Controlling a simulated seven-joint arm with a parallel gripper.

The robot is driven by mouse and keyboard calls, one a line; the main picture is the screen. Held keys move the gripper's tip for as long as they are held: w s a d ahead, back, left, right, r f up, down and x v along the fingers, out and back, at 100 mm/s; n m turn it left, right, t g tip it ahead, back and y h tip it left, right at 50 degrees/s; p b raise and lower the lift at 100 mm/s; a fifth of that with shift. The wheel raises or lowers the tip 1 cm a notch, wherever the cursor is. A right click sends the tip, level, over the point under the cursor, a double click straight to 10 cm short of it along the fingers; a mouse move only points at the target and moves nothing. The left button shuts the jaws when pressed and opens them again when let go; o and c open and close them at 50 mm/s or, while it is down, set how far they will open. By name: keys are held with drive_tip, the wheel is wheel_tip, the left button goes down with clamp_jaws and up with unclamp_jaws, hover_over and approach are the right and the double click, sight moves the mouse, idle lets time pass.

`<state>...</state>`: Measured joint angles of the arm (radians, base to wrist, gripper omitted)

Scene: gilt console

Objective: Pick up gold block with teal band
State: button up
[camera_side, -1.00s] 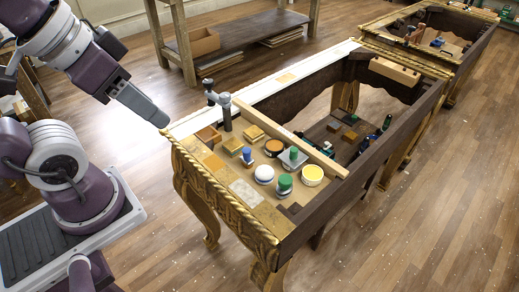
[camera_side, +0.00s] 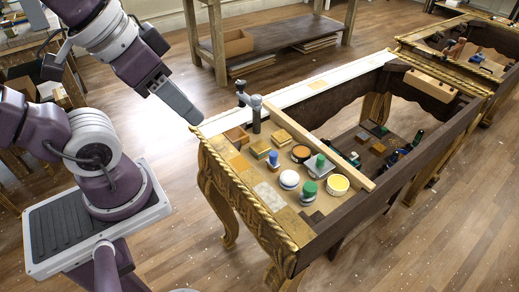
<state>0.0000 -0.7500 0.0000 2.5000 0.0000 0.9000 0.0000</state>
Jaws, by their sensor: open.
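Several small gold or tan blocks sit at the near left end of the gilt console (camera_side: 262,232). One gold block (camera_side: 261,148) lies beside a small blue-topped piece (camera_side: 273,160), and another gold block (camera_side: 281,137) lies just behind. A brown-orange block (camera_side: 237,137) is at the left edge. At this size I cannot make out which one carries a teal band. My gripper (camera_side: 193,115) is open, above and just outside the console's left corner, pointing down and right. It is apart from all the blocks, and nothing shows between its fingers.
A wooden bar (camera_side: 330,154) crosses the console. White, green-topped and yellow round containers (camera_side: 338,184) crowd the near side. The air above the blocks is clear.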

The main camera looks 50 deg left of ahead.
drive_tip(key=o, duration=0.6)
drive_tip(key=shift+o, duration=0.2)
drive_tip(key=m+g, duration=0.5)
drive_tip(key=m, duration=1.2)
hover_over(260, 146)
drive_tip(key=d, duration=0.1)
wheel_tip(260, 146, down, 24)
drive_tip(key=shift+s+r, duration=0.1)
drive_tip(key=shift+m+g, duration=0.3)
drive_tip(key=shift+m, duration=0.2)
drive_tip(key=f, duration=0.6)
drive_tip(key=a+f, duration=0.1)
drive_tip(key=f, duration=0.2)
drive_tip(key=shift+f, duration=0.2)
